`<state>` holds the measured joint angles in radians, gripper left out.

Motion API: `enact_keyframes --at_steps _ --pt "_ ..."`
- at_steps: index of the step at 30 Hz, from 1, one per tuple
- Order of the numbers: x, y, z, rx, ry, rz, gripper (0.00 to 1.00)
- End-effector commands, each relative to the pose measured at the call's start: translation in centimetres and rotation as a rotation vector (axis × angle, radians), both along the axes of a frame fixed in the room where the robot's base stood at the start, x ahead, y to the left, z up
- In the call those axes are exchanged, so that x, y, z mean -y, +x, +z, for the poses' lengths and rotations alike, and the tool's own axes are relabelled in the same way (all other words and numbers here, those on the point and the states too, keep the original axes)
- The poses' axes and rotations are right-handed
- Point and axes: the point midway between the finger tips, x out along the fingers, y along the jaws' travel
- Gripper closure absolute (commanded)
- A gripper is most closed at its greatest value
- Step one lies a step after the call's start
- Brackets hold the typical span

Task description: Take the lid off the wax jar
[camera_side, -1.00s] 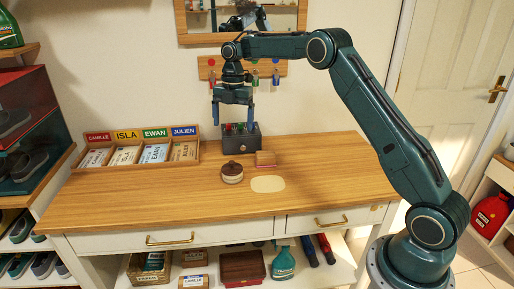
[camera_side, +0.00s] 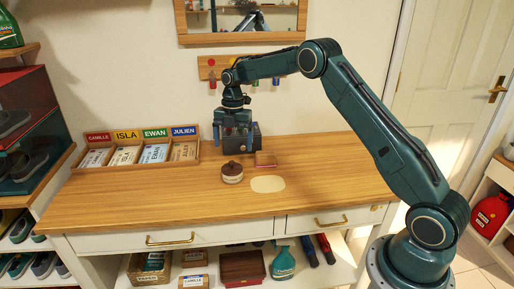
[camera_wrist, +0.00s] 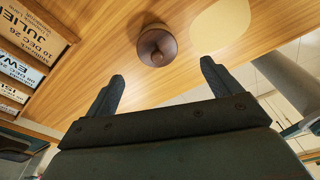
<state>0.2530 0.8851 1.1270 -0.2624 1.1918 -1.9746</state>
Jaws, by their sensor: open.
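The wax jar (camera_side: 232,179) stands upright on the wooden bench, a small pale jar. Its dark brown lid (camera_side: 232,166) with a round knob sits on top. In the wrist view the lid (camera_wrist: 156,47) shows from above, past the fingertips and between their lines. My gripper (camera_side: 233,137) is open and empty.
A named card tray (camera_side: 135,163) stands at left. The bench front is clear.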

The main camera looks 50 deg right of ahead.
Motion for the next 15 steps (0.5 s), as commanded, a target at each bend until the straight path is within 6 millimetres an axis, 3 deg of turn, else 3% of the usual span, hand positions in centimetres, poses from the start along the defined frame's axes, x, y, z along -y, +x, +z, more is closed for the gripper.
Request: enact_keyframes --at_steps 6,15 --pt "-0.3 -0.1 -2.0 0.000 0.000 0.001 0.10" --pt "-0.3 -0.1 -2.4 0.001 0.000 0.001 0.10"
